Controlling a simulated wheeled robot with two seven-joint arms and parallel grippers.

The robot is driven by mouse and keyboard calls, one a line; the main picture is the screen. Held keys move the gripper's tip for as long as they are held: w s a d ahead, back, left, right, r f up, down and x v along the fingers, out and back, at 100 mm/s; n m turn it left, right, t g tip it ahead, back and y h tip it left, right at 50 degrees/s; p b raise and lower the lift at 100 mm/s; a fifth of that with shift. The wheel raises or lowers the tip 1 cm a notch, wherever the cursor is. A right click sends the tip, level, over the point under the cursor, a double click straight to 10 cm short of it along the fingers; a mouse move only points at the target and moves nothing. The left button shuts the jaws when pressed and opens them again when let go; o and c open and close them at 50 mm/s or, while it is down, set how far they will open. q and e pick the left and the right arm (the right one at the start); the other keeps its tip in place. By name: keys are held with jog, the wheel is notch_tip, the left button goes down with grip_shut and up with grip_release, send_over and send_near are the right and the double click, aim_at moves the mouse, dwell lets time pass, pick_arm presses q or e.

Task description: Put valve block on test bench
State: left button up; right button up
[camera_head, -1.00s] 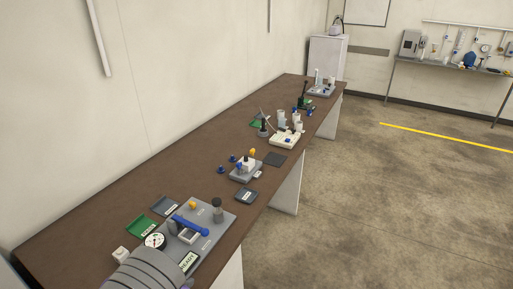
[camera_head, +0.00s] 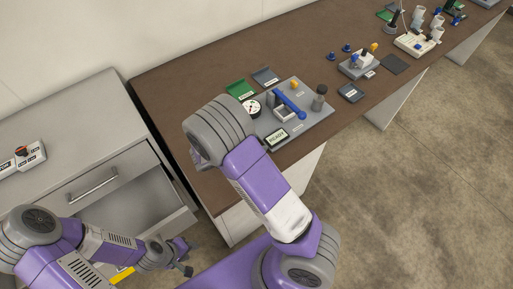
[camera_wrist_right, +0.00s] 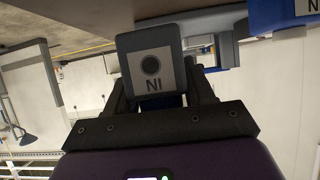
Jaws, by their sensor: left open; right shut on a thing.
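In the right wrist view, my right gripper (camera_wrist_right: 157,100) is shut on a grey block (camera_wrist_right: 151,62), apparently the valve block. Its white label with a dark round port reads upside down as "IN". In the head view, my right arm's wrist covers that gripper and the block. The test bench seems to be the grey plate (camera_head: 318,115) on the brown table, with a gauge (camera_head: 252,107), a blue lever (camera_head: 289,103) and a "READY" display (camera_head: 277,137). My wrist overlaps its left part in the picture. My left gripper (camera_head: 187,258) is open and empty, low beside the grey cabinet.
The grey cabinet (camera_head: 75,130) at left has an open drawer (camera_head: 145,205) and a control box (camera_head: 22,160) on top. The brown table (camera_head: 190,80) holds a green tray (camera_head: 240,88), a dark tray (camera_head: 266,77) and a smaller device (camera_head: 358,66). Its near-left surface is clear.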

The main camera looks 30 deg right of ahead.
notch_tip(320, 180, down, 4)
jog(key=shift+r+b, duration=0.15)
jog(key=shift+b, duration=0.45)
jog(key=shift+r, duration=0.1)
jog(key=o, duration=1.1)
jog(key=shift+r, duration=0.1)
jog(key=p+v, duration=0.2)
jog(key=v, duration=1)
jog(key=shift+p, duration=0.35)
